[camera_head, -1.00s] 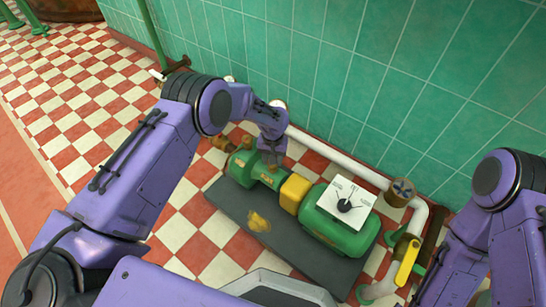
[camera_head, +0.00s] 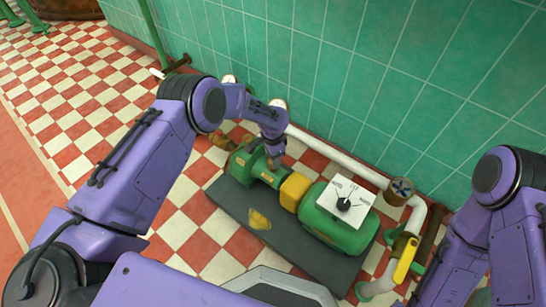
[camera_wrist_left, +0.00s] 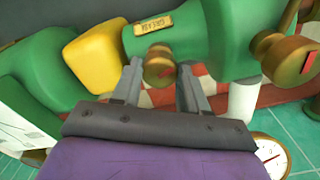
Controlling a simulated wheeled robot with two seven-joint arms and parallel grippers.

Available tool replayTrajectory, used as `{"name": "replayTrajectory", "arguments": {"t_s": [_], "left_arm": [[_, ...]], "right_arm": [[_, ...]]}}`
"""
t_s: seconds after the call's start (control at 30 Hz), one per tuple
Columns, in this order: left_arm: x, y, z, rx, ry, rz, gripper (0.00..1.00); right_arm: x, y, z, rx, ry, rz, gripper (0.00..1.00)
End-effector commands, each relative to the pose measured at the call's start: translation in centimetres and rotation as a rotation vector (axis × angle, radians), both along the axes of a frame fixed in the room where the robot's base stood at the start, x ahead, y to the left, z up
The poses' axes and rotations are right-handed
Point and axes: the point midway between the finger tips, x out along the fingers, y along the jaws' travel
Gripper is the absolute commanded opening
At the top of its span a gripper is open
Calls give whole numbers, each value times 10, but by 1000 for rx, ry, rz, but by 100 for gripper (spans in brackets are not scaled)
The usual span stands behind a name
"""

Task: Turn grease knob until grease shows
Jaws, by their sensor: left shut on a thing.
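A green pump set (camera_head: 258,172) stands on a dark base plate (camera_head: 228,199) by the wall. In the left wrist view, a small brass knob (camera_wrist_left: 158,66) sticks out of the green housing below a brass plate marked GREASE (camera_wrist_left: 153,22). My left gripper (camera_head: 275,162) reaches down over the pump; in the left wrist view its fingers (camera_wrist_left: 160,85) are shut on the knob's two sides. The knob is hidden by the gripper in the head view. I see no clear grease around the knob. My right arm shows at the right, but its gripper is out of view.
A yellow coupling guard (camera_head: 294,191), a green motor (camera_head: 333,228) and a white switch plate (camera_head: 345,202) stand right of the gripper. A yellow patch (camera_head: 259,219) lies on the base. A white pipe (camera_head: 335,157) and yellow-handled valve (camera_head: 405,260) are close by.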

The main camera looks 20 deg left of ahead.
Motion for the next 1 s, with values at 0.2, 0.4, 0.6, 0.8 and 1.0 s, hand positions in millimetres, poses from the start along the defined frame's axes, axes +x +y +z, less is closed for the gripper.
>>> {"name": "replayTrajectory", "arguments": {"t_s": [0.2,0.4,0.6,0.8,1.0], "left_arm": [[0,1,-1,-1,1,-202,13],[0,1,-1,0,1,-394,13],[1,1,-1,-1,1,-583,13],[1,1,-1,-1,1,-768,13],[1,1,-1,-1,1,-927,13]], "right_arm": [[0,0,-1,0,0,0,43],[0,0,-3,0,0,0,43],[0,0,-4,1,1,0,43],[0,0,-6,1,1,-1,43],[-1,0,-8,1,1,-1,43]]}}
